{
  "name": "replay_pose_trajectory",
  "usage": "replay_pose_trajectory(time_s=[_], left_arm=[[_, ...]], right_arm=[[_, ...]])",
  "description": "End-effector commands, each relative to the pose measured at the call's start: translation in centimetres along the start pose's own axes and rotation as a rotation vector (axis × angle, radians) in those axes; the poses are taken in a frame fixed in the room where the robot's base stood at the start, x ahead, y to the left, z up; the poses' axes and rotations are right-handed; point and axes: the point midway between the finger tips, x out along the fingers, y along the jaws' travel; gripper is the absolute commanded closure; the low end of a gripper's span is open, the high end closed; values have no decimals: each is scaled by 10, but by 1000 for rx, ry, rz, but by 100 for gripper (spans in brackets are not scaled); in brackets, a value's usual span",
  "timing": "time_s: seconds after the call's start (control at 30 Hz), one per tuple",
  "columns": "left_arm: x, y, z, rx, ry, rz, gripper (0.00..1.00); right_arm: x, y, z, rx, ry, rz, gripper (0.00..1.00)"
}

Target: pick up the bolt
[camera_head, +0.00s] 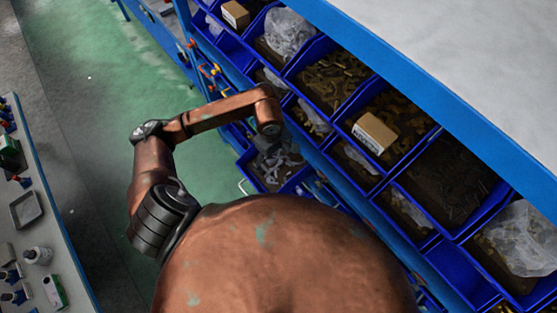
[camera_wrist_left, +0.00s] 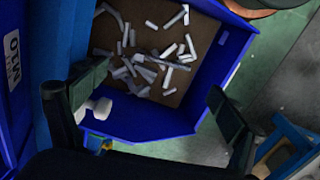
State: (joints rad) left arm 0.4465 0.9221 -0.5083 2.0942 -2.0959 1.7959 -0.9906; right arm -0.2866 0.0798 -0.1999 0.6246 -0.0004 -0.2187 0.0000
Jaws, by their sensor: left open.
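Several pale grey and white bolts (camera_wrist_left: 150,70) lie loose on the brown floor of a blue bin (camera_wrist_left: 165,128) in the left wrist view. I cannot tell which bolt is meant. My left gripper (camera_wrist_left: 158,82) is open, with its fingers spread across the bin and nothing seen between them. In the head view the left gripper (camera_head: 268,143) is over the blue bin (camera_head: 246,178) with the grey bolts (camera_head: 279,163), partly hidden by its own wrist. My right gripper is not in view.
Blue bins of brass-coloured hardware (camera_head: 333,78), a cardboard box (camera_head: 374,133) and plastic bags (camera_head: 288,32) fill the rack at the right. A bench (camera_head: 70,270) with bottles stands at the left. Green floor (camera_head: 100,70) lies open between them.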

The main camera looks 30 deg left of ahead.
Motion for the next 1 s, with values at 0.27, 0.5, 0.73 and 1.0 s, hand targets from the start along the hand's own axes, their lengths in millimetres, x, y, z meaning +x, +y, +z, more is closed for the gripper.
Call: replay_pose_trajectory(time_s=[0.27, 0.5, 0.73, 1.0], left_arm=[[30, -5, -3, -13, -2, -3, 11], [64, -5, -2, -12, -1, -3, 11], [72, -4, -2, -7, 0, -2, 11], [72, -4, -2, -6, 0, -2, 23]], right_arm=[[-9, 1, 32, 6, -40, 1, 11], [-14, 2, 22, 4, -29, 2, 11], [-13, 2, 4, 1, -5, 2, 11], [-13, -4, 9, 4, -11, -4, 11]])
